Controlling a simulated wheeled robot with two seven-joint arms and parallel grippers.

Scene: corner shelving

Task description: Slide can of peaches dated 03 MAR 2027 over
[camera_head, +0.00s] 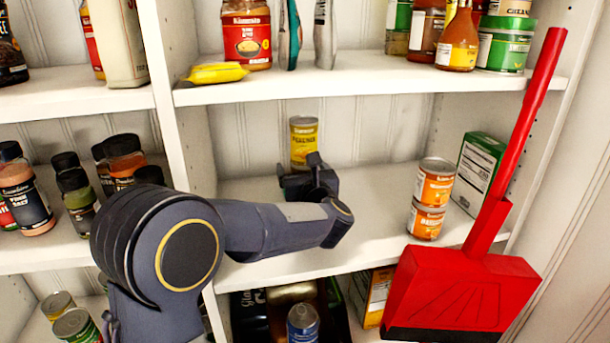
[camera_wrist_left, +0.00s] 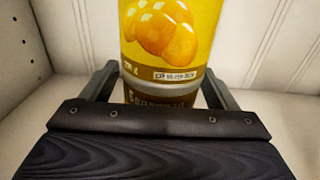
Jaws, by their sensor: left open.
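A yellow can (camera_head: 304,142) with a fruit picture stands toward the back of the middle shelf (camera_head: 375,220). It shows large in the left wrist view (camera_wrist_left: 172,35), on top of a darker can (camera_wrist_left: 160,97). A small date strip shows low on the yellow label, too blurred to read surely. My left gripper (camera_head: 306,180) is open, its fingers on either side of the lower part of this stack; contact cannot be told. The gripper hides the lower can in the head view. Two orange cans (camera_head: 434,183) are stacked farther right, their dates unreadable. My right gripper is out of view.
A green box (camera_head: 480,172) stands behind the orange cans. A red dustpan (camera_head: 460,290) with a long handle is in front at right. The upper shelf (camera_head: 370,75) is overhead. Shelf space between the two stacks is clear.

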